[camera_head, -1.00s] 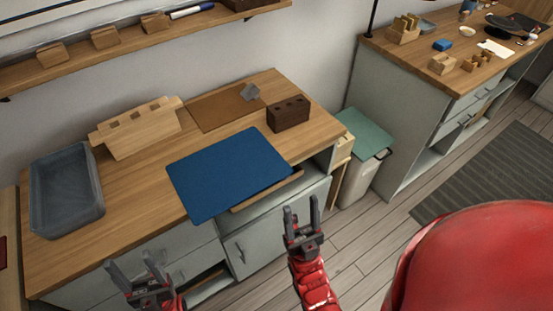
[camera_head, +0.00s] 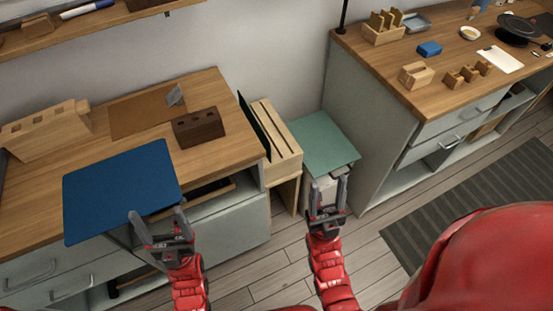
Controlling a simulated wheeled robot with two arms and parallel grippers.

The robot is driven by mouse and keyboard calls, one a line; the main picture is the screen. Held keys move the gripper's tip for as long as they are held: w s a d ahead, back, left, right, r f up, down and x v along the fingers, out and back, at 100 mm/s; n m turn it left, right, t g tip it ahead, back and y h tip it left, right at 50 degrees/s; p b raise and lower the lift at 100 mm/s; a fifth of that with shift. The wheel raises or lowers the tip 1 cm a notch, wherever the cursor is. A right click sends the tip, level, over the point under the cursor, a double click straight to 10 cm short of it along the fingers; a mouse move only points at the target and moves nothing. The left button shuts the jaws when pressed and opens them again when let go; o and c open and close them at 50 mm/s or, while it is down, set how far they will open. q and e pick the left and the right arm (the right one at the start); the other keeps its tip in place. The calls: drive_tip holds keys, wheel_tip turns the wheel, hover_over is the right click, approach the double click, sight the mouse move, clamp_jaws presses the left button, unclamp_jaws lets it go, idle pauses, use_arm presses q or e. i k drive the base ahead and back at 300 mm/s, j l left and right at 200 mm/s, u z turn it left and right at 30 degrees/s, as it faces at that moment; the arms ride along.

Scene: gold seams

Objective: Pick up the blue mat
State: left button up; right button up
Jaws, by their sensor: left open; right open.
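The blue mat (camera_head: 120,190) is a flat, dark blue rectangle with rounded corners. It lies on the wooden counter at the left, and its near edge sticks out past the counter's front edge. My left gripper (camera_head: 158,219) is open at the mat's near right corner, with its fingers overlapping that edge in the picture. I cannot tell whether they touch it. My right gripper (camera_head: 328,190) is open and empty, well to the right of the mat, in front of the bin with the green lid.
A bin with a green lid (camera_head: 322,143) and a slotted wooden stand (camera_head: 274,128) fill the gap between counters. A striped rug (camera_head: 480,210) lies at right.

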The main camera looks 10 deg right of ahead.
sight(99, 198)
drive_tip(key=l, duration=0.5)
drive_tip(key=k, duration=1.45)
